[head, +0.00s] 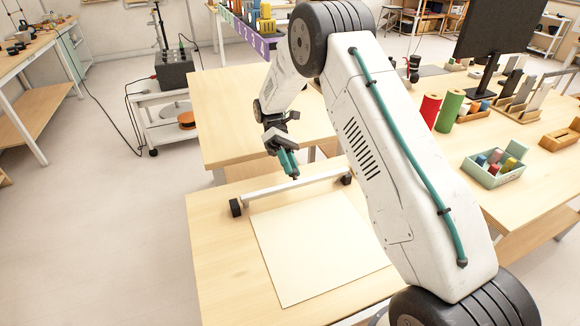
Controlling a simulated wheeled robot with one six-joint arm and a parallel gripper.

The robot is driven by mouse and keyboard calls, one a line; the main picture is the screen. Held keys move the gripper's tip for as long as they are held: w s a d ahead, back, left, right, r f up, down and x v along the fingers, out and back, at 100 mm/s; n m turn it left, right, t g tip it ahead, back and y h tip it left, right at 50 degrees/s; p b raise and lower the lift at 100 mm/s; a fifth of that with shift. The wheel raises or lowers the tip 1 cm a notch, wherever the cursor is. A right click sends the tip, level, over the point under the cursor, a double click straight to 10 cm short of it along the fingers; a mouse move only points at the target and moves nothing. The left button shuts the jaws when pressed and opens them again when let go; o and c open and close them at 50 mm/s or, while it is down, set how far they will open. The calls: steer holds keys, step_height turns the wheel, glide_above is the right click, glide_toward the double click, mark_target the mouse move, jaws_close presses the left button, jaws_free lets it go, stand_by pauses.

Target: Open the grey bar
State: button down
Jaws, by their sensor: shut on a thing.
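The grey bar (265,193) runs from left to right along the back edge of a pale flat panel (318,247) on the near wooden table. A black block stands at each end of the bar. My gripper (293,175) points down at the middle of the bar, its teal fingers shut on it. The fingertips are small here, and their exact contact with the bar is hard to see. My white arm hides part of the panel's right side and the table there.
A second wooden table (250,100) stands behind. On the right, a worktop holds a red cylinder (430,109), a green cylinder (450,110), a pale green box (497,168) of small coloured items and a black monitor (503,28). Open floor (110,240) lies on the left.

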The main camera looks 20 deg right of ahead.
stand_by(0.3)
steer(key=c, duration=1.2)
jaws_free()
steer(key=shift+o, duration=0.2)
steer(key=s+r, duration=0.2)
steer(key=s, duration=0.6)
steer(key=s+r, duration=0.3)
steer(key=s, duration=0.5)
